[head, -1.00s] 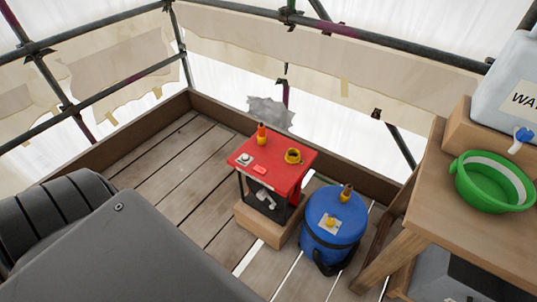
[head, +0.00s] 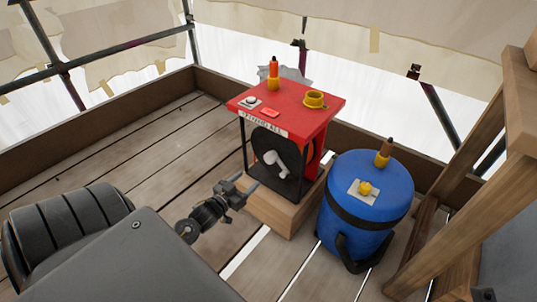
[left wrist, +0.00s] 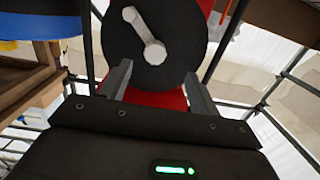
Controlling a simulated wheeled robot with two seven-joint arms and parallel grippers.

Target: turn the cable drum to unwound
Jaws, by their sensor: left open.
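The cable drum (head: 286,146) is a dark disc on the front of a red-topped stand, with a light grey crank (head: 277,161) on its face. The drum also shows in the left wrist view (left wrist: 180,48), with the crank (left wrist: 145,32) just beyond my fingers. My left gripper (head: 242,186) is open and empty in front of the stand, a little below and left of the crank. In the left wrist view its two fingers (left wrist: 158,85) stand apart, with the drum behind them. My right gripper is not in view.
A blue barrel (head: 365,210) stands close on the right. A wooden table leg (head: 440,225) is further right. Plank floor (head: 150,150) is free on the left.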

